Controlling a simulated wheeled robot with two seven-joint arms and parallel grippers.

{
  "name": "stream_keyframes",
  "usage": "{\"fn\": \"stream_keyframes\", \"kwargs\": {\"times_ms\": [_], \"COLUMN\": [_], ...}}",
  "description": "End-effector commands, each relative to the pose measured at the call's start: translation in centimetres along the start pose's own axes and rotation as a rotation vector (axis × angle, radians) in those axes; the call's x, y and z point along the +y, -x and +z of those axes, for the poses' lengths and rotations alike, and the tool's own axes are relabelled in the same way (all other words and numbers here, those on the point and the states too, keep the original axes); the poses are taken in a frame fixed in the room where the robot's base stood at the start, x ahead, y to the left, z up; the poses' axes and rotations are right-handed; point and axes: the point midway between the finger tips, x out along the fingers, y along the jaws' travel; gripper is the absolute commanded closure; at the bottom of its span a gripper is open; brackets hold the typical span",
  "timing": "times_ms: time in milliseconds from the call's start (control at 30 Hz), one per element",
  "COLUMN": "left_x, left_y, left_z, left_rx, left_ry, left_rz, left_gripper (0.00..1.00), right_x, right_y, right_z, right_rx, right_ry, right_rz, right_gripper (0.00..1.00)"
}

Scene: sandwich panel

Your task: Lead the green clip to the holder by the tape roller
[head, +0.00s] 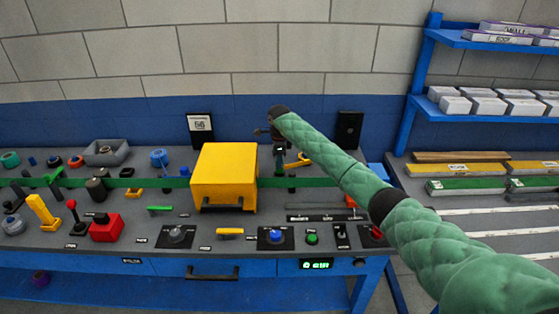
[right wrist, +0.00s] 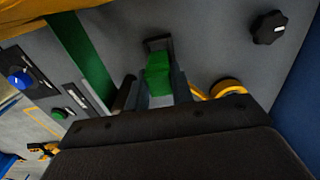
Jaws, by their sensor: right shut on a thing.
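My right gripper (right wrist: 158,88) is shut on the green clip (right wrist: 158,73), which shows between its fingers in the right wrist view. A small dark holder (right wrist: 157,43) stands just beyond the clip's far end; I cannot tell whether they touch. A yellow ring-shaped part, seemingly the tape roller (right wrist: 228,87), is right of the clip, partly hidden by my gripper body. In the head view my right gripper (head: 279,152) is at the back of the bench, right of the yellow box, and the held clip is not clear there. My left gripper is not in view.
A large yellow box (head: 225,172) stands left of my right gripper. A green strip (head: 330,182) runs along the bench. A black knob (right wrist: 268,27) stands beyond the roller. Levers and a red box (head: 106,228) occupy the left side. A blue shelf rack (head: 413,90) is at right.

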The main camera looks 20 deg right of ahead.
Motion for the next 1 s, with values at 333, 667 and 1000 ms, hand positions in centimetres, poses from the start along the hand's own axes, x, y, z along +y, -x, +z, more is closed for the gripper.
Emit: {"fn": "stream_keyframes", "kwargs": {"times_ms": [333, 667, 1000], "left_x": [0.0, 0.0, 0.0], "left_y": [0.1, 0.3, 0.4], "left_z": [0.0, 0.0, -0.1], "left_rx": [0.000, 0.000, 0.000], "left_ry": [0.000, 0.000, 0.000], "left_rz": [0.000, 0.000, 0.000], "left_gripper": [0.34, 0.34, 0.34], "right_x": [0.0, 0.0, 0.0], "right_y": [-0.4, -1.1, -1.9], "right_z": [0.0, 0.0, 0.0], "right_rx": [0.000, -0.001, 0.000], "right_ry": [-0.001, -0.001, 0.000], "right_rz": [0.001, 0.001, 0.000], "right_gripper": [1.00, 1.00, 1.00]}}
